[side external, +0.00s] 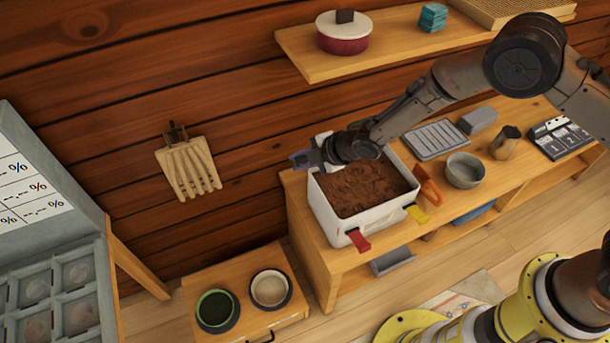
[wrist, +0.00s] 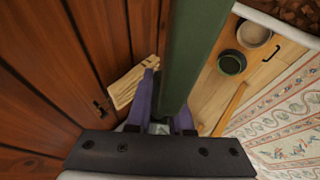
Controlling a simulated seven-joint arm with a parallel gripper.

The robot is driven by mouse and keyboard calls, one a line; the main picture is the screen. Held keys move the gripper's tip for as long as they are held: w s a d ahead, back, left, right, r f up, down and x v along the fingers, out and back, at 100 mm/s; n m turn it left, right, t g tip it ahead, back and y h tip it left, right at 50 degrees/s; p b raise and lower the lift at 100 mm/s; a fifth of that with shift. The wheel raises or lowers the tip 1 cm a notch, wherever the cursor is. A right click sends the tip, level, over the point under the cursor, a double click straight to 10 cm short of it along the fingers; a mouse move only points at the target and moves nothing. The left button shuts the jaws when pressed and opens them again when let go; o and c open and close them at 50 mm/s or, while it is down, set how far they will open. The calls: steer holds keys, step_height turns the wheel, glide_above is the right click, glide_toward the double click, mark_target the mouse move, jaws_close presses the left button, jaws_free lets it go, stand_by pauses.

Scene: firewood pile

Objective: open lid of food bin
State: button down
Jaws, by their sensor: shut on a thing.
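The food bin (side external: 350,222) is a white box on the wooden bench, full of brown, crumbly material whose surface lies exposed. Red and yellow clips sit on its near side. In the wrist view, its white rim (wrist: 291,28) shows at the top right corner. My gripper (side external: 303,158) reaches over the bin's back left side. In the wrist view its purple fingers (wrist: 165,108) are shut on a long dark green slab (wrist: 190,50). I cannot tell whether this slab is the bin's lid. It is not clear in the side view, where my arm covers the bin's back edge.
A wooden wall (side external: 120,120) with a hanging wooden rack (side external: 188,170) stands close behind my gripper. A shelf with a red pot (side external: 343,38) is above. Two bowls (side external: 217,310) sit on a low cabinet at the front left. Tools and a grey bowl (side external: 465,171) lie right of the bin.

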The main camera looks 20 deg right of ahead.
steer(key=w+r, duration=0.2)
steer(key=w, duration=0.4)
steer(key=shift+w, duration=0.35)
steer(key=shift+s+a+f, duration=0.1)
steer(key=shift+s+f, duration=0.1)
steer(key=shift+f, duration=0.05)
stand_by(1.0)
steer(key=c, duration=1.1)
jaws_free()
steer(key=shift+o, duration=1.3)
steer(key=shift+w+r, duration=0.2)
steer(key=shift+r, duration=0.15)
